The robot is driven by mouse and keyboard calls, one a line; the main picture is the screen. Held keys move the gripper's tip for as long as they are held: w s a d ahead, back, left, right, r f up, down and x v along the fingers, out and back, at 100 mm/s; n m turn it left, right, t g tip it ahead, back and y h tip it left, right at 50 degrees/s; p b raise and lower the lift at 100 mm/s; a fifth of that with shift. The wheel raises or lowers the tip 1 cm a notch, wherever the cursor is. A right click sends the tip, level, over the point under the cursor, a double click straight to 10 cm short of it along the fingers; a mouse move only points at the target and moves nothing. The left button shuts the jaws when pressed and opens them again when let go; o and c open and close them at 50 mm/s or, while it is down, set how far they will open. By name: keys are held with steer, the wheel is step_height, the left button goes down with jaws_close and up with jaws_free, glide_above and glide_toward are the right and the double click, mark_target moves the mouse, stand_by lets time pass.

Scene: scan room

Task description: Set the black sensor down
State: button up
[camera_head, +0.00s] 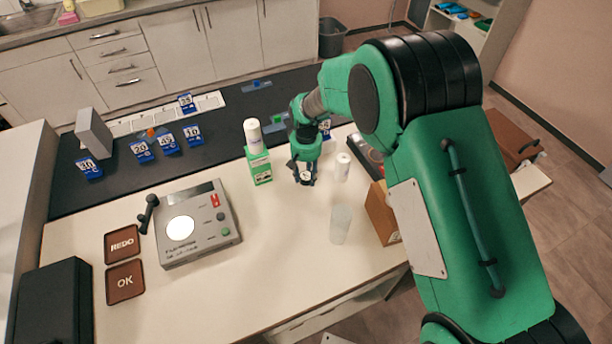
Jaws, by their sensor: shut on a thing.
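My gripper (304,172) points down over the white table, right of the green box. It is shut on a small dark thing with a pale round top, which I take to be the black sensor (305,179). The fingers hide part of it. I cannot tell whether its underside touches the table. A grey device (208,250) with a lit round white plate stands to the left, and its plate is empty. A brown REDO tray (122,243) and a brown OK tray (125,282) lie left of the device, both empty.
A green box (259,168) with a white bottle (253,137) above it stands close left of my gripper. Another white bottle (342,167), a translucent cup (340,224) and a brown box (381,214) stand right. Blue numbered blocks (142,151) stand behind. The front table middle is clear.

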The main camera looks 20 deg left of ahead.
mark_target(306, 176)
stand_by(0.3)
steer(key=o, duration=1.2)
steer(key=shift+f, duration=0.1)
step_height(306, 176, up, 12)
steer(key=p, duration=0.2)
steer(key=shift+p, duration=0.4)
steer(key=shift+r, duration=0.25)
